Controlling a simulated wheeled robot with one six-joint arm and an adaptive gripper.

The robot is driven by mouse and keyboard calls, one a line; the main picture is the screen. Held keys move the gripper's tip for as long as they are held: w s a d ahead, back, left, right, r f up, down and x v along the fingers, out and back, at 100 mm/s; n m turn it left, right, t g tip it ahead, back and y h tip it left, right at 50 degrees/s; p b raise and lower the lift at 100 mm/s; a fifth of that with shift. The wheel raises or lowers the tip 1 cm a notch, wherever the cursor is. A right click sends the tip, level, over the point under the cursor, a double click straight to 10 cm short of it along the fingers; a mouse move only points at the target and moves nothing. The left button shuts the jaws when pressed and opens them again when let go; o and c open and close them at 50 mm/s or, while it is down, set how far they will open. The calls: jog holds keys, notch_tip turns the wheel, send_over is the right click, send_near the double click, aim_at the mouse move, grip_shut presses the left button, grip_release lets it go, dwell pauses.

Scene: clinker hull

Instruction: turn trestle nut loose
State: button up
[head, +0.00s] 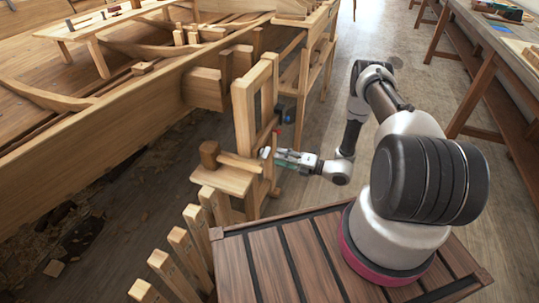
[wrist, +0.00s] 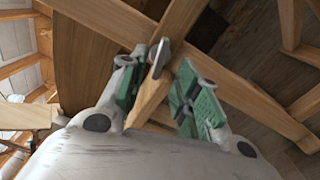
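The wooden trestle (head: 241,110) stands upright beside the hull in the head view. My gripper (head: 268,153) is at its lower right side, level with its lower part. In the wrist view, a small grey metal piece (wrist: 159,54), which looks like the trestle nut, sits upright on a wooden bar where the timbers cross. My gripper (wrist: 163,64) is open, with one green-padded finger on each side of that piece. The left finger is close to it; a wider gap shows on the right. I cannot tell whether either finger touches it. In the head view the nut is not clearly visible.
The planked hull (head: 90,130) fills the left. A wooden mallet (head: 225,157) lies on a small stand (head: 225,180) left of my gripper. Upright wooden slats (head: 185,245) line the front. A long workbench (head: 500,50) stands at the right, with open floor between.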

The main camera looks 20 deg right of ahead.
aim_at(264, 153)
jog(key=shift+x, duration=2.7)
grip_shut()
